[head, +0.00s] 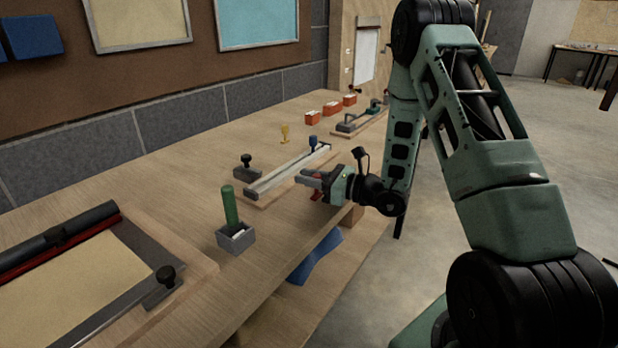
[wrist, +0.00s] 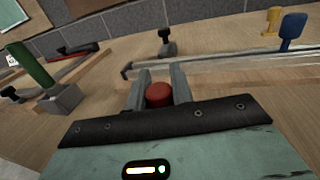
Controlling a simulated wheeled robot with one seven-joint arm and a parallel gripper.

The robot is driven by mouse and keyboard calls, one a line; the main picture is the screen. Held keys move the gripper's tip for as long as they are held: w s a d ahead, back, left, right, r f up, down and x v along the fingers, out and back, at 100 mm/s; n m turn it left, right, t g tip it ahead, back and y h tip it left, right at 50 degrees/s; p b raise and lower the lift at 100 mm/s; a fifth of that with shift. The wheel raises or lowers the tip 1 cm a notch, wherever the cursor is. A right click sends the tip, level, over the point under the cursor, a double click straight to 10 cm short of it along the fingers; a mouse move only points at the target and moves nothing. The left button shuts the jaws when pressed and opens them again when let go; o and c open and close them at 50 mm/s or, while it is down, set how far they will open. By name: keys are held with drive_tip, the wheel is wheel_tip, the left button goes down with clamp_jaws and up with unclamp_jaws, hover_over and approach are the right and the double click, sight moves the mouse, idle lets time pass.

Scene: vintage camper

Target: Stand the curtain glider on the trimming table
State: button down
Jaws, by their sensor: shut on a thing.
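My gripper (head: 308,178) reaches in from the right, over the front edge of the wooden worktable (head: 185,190). In the wrist view my gripper (wrist: 160,76) is shut on a small red piece (wrist: 158,95), apparently the curtain glider. Its rounded top shows between the fingers, close to the palm; the rest is hidden. A little red (head: 317,194) shows below the fingers in the head view. A pale rail on a wooden base (head: 288,170) lies just beyond the fingers. I cannot tell for certain which surface is the trimming table.
A blue piece (head: 313,143) is at the rail's far end, with a yellow piece (head: 285,132) behind. A black knob (head: 246,168) is near its other end. A green rod (head: 230,205) stands in a grey block (head: 236,239). A framed board (head: 85,275) fills the near left.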

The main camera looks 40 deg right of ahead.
drive_tip(key=shift+f, duration=0.2)
drive_tip(key=c, duration=1.2)
unclamp_jaws()
drive_tip(key=shift+c, duration=0.2)
drive_tip(key=shift+r, duration=0.1)
